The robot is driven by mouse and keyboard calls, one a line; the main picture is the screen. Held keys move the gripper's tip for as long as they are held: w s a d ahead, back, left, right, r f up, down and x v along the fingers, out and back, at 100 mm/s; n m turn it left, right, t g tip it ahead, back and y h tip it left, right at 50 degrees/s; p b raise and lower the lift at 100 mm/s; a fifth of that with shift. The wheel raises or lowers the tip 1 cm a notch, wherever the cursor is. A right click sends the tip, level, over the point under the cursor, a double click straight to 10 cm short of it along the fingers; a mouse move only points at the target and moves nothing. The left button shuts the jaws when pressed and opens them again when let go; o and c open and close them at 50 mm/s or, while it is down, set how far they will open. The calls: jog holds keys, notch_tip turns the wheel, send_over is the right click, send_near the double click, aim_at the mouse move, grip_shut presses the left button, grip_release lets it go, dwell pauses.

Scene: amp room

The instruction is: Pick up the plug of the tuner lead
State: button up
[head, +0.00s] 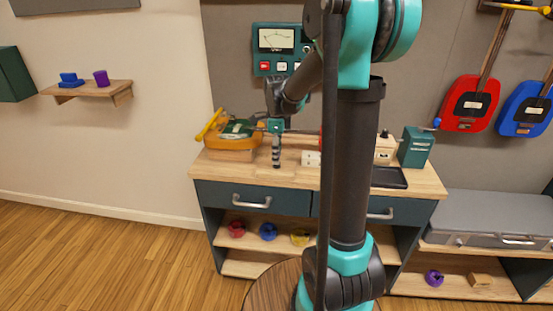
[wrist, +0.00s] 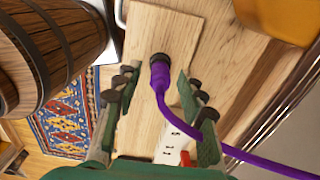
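The purple lead (wrist: 235,150) shows in the wrist view, with its dark-tipped plug (wrist: 160,72) at the upper middle. The plug lies between and a little beyond my gripper's fingertips. My gripper (wrist: 155,92) is open, one finger on each side, and I see no finger touching the plug. The cable runs down from the plug and passes right, by the right finger. In the head view my gripper (head: 276,162) points down over the left part of the wooden bench (head: 345,170). The plug cannot be made out there. A teal meter panel (head: 278,48) hangs on the wall behind.
A pale socket block (head: 311,158) stands right of my gripper; it also shows in the wrist view (wrist: 172,143). An orange guitar body (head: 230,140) lies on the bench's left. A black tray (head: 388,178) and teal box (head: 415,147) are at its right. A barrel (wrist: 55,45) shows at left.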

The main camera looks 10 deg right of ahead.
grip_shut()
jog(key=shift+r, duration=0.1)
notch_tip(320, 180, up, 23)
dwell(1.0)
